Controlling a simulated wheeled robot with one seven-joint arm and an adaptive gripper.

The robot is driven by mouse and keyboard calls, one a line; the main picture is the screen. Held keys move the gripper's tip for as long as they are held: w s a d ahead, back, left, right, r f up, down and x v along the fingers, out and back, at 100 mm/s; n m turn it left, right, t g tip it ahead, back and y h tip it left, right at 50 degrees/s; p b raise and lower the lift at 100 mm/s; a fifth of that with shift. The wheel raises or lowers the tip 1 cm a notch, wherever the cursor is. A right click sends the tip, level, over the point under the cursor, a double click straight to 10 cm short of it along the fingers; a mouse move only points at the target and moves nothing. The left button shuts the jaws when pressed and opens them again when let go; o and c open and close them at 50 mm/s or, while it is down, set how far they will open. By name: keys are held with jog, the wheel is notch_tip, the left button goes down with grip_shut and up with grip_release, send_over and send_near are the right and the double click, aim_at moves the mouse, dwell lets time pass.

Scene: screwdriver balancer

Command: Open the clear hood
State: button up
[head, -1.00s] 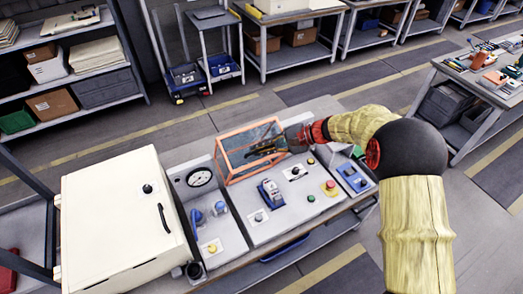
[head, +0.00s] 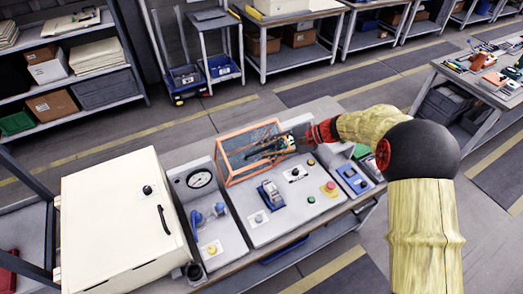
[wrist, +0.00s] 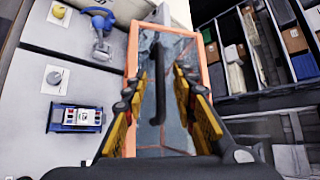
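The clear hood (head: 236,157) is a see-through box with an orange frame, sitting shut on the grey bench unit. In the wrist view the hood (wrist: 185,50) fills the middle, and its black bar handle (wrist: 158,75) runs upright in the picture. My gripper (head: 260,150) is over the hood, coming from the right. In the wrist view my gripper (wrist: 158,92) has its yellow and black fingers apart, one on each side of the handle, with gaps showing. I cannot tell how deep the handle sits between them.
A cream cabinet (head: 115,215) stands left of the hood, with a gauge panel (head: 200,179) between. A blue-and-white device (head: 271,194), a green button and a red-on-yellow button (head: 330,187) are on the bench in front. Floor behind the bench is clear.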

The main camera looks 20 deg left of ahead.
jog(key=v, duration=0.9)
jog(key=shift+d, duration=0.2)
jog(key=s+d+f+h, duration=0.4)
jog(key=s+d+f, duration=0.2)
jog(key=d+f, duration=0.1)
jog(key=s+d+r+n+t+h+b, duration=0.1)
jog(key=s+d+r+t+h+b, duration=0.1)
jog(key=s+d, duration=0.6)
jog(key=s+d+r+n+t+h+b, duration=0.1)
jog(key=s+d+r+t+h+b, duration=0.2)
jog(key=s+d+b, duration=0.4)
jog(key=s+d+r+n+t+h+b, duration=0.2)
jog(key=s+d+t+b, duration=0.1)
jog(key=s+d, duration=0.6)
jog(key=shift+s+d+r+t+h+b, duration=0.35)
jog(key=shift+d+b, duration=0.3)
jog(key=shift+d, duration=0.6)
